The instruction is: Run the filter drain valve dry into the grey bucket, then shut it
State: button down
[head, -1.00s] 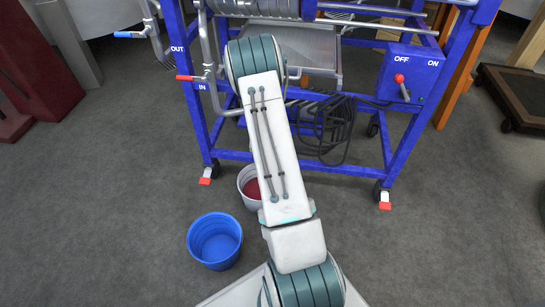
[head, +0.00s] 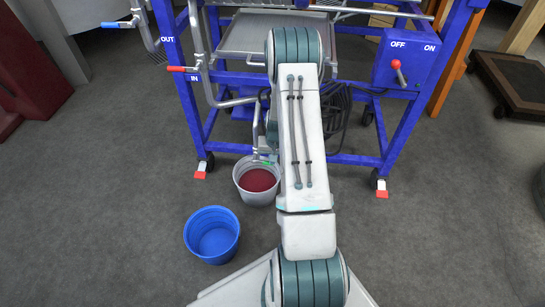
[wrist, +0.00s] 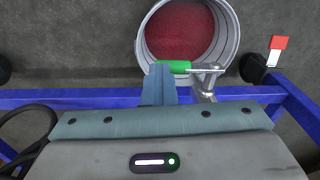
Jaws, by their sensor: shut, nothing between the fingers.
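The grey bucket (head: 243,190) stands on the floor at the front of the blue frame, with dark red liquid in it. The wrist view shows its rim (wrist: 228,50) from above. The drain valve (wrist: 207,88) is a metal pipe end with a green handle (wrist: 173,66), at the near edge of the bucket. The handle points left, roughly parallel to the blue rail. It shows small in the head view (head: 264,162). My gripper (wrist: 158,70) is shut and empty, fingertips right by the handle's left part; I cannot tell whether they touch. No running stream can be made out.
A blue bucket (head: 212,235) stands on the floor nearer me. The blue frame (head: 230,148) carries red- and blue-handled valves at left and a switch box (head: 408,62) at right. A black hose (wrist: 28,135) lies at left in the wrist view.

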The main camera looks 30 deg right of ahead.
jog(key=shift+s+d+f, duration=0.35)
jog(key=shift+s+f, duration=0.05)
jog(key=shift+f, duration=0.05)
dwell(0.3)
jog(key=s+d+r+p, duration=0.6)
jog(key=r, duration=0.3)
jog(key=a+r+n+p, duration=0.1)
jog(key=a+r+p, duration=0.4)
jog(key=r, duration=0.7)
jog(key=a+r+n+p, duration=0.1)
jog(key=a+r+p, duration=0.4)
jog(key=r, duration=0.7)
jog(key=a+r+n+p, duration=0.1)
jog(key=a+r+p, duration=0.4)
jog(key=r, duration=0.6)
jog(key=s+a+r+n+p, duration=0.1)
jog(key=s+a+r+p, duration=0.3)
jog(key=r, duration=0.5)
jog(key=s+a+r+n+t+p, duration=0.1)
jog(key=s+a+r+p, duration=0.3)
jog(key=r, duration=0.6)
jog(key=s+a+r+n+p, duration=0.1)
jog(key=s+a+r+p, duration=0.4)
jog(key=s+r+p, duration=0.2)
notch_tip(320, 180, up, 2)
jog(key=shift+s+r+t, duration=0.2)
jog(key=shift+s+t, duration=0.1)
jog(key=shift+s, duration=0.05)
